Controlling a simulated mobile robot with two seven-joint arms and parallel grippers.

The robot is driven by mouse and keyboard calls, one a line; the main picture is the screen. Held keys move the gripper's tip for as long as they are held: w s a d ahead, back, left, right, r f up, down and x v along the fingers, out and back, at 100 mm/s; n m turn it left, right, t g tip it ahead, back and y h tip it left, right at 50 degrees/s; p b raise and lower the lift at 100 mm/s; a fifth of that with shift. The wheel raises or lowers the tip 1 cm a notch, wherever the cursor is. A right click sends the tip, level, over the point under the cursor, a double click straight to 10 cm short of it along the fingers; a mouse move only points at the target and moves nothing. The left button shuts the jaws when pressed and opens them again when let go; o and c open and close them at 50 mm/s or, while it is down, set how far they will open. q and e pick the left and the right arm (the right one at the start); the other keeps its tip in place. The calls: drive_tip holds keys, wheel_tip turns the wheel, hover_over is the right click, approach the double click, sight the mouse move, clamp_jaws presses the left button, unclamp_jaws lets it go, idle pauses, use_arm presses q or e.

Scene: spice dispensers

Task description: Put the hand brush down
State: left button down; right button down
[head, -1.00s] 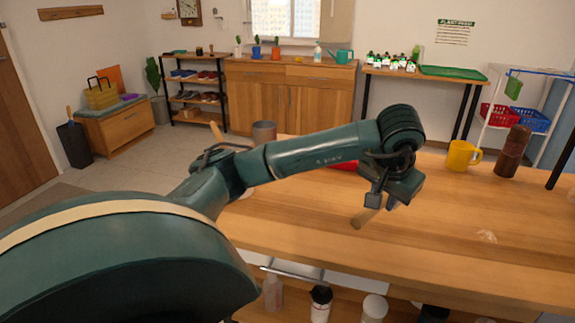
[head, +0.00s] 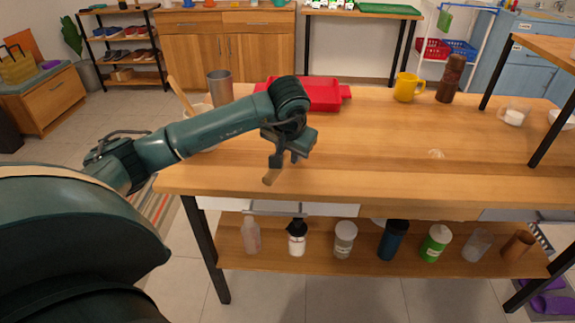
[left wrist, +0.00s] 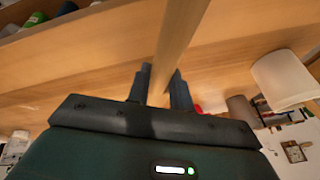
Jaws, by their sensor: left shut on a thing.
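My left gripper (head: 282,160) is above the near left part of the wooden table (head: 360,172). It is shut on the hand brush (head: 268,178), of which only a light wooden handle end shows below the fingers in the head view. In the left wrist view the wooden handle (left wrist: 179,40) runs between the two dark fingers and up out of the picture. The brush's bristles are not seen. I cannot tell from the head view whether the brush touches the table. My right gripper is not in view.
A red dustpan-like tray (head: 318,94), a grey cup (head: 220,88), a yellow mug (head: 408,88) and a brown grinder (head: 451,78) stand along the table's back. A small pale spot (head: 437,154) lies on the clear middle. Several bottles and jars stand on the lower shelf (head: 320,263).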

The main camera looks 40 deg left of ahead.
use_arm(q)
drive_tip(key=shift+f, duration=1.9)
drive_tip(key=shift+f, duration=0.15)
drive_tip(key=c, duration=1.2)
unclamp_jaws()
drive_tip(key=shift+c, duration=0.2)
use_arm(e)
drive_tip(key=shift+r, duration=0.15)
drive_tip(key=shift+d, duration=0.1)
